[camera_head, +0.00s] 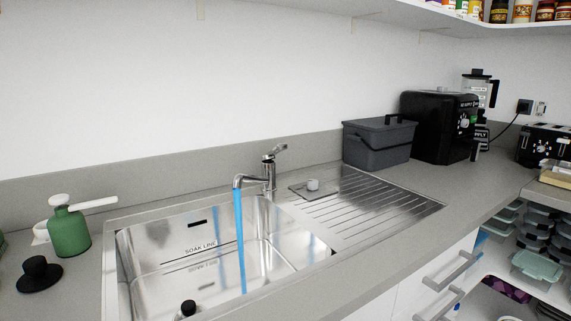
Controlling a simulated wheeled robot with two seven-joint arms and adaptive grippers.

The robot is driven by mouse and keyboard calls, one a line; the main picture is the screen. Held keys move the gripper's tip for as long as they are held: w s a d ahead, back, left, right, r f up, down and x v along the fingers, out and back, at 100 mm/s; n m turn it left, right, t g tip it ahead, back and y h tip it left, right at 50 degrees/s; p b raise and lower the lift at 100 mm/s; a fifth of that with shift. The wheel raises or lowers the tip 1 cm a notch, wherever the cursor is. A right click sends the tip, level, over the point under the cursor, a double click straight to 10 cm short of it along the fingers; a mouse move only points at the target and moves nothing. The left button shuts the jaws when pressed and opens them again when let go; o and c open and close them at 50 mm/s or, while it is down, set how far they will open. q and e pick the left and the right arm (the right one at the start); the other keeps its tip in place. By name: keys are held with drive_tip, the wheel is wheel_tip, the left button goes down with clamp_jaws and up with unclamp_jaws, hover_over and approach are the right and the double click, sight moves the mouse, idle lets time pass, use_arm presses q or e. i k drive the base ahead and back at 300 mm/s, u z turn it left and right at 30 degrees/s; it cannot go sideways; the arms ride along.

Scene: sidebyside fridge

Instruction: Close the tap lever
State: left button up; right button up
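The chrome tap (268,178) stands at the back edge of the sink, and its spout points left over the basin. Its lever (275,151) is on top, tilted up and to the right. A blue stream of water (239,240) runs from the spout down into the steel sink basin (160,262). Neither of my grippers shows in the head view, so nothing is seen touching the lever.
Right of the tap lies a ridged drainboard (385,208) with a small grey item (313,185). A dark grey bin (378,142) and black appliance (438,127) stand behind. A green bottle (69,228) and black stopper (39,272) are left. Drawer handles (452,268) protrude below.

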sight(280, 148)
drive_tip(key=u, duration=0.2)
drive_tip(key=i, duration=0.9)
drive_tip(key=u, duration=0.05)
